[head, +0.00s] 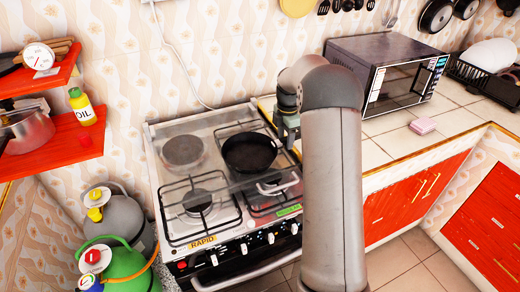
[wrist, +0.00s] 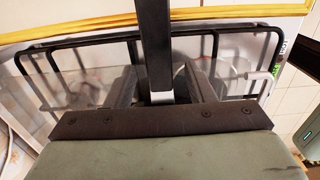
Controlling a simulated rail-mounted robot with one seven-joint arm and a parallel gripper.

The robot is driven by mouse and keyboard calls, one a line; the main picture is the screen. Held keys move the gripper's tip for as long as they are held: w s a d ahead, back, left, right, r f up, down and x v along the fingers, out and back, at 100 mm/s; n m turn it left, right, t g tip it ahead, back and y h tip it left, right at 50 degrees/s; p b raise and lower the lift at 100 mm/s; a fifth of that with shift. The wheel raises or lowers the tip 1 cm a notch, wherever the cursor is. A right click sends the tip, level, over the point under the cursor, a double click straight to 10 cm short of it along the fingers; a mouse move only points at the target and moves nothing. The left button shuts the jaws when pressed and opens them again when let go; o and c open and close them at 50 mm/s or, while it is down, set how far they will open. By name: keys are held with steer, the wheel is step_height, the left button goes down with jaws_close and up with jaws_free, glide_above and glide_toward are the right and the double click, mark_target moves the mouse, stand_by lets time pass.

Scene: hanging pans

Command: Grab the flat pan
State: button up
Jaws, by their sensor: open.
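A dark round pan (head: 250,152) sits at the back right burner of the stove in the head view. My gripper (head: 287,135) is just right of the pan, partly hidden by my grey arm. In the wrist view my gripper (wrist: 160,90) is open. A dark straight bar (wrist: 154,45), which looks like a pan handle, runs down from the top edge between the two fingers, with a pale metal end. I cannot tell whether the fingers touch it. More dark pans (head: 436,15) hang on the wall at the upper right; which pan is the flat one is unclear.
A microwave (head: 385,72) stands on the tiled counter at right. Red shelves (head: 55,140) and gas bottles (head: 112,220) are at left. The counter before the microwave is mostly clear.

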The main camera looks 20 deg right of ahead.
steer(key=shift+f, duration=0.65)
jaws_close()
steer(key=shift+r, duration=0.2)
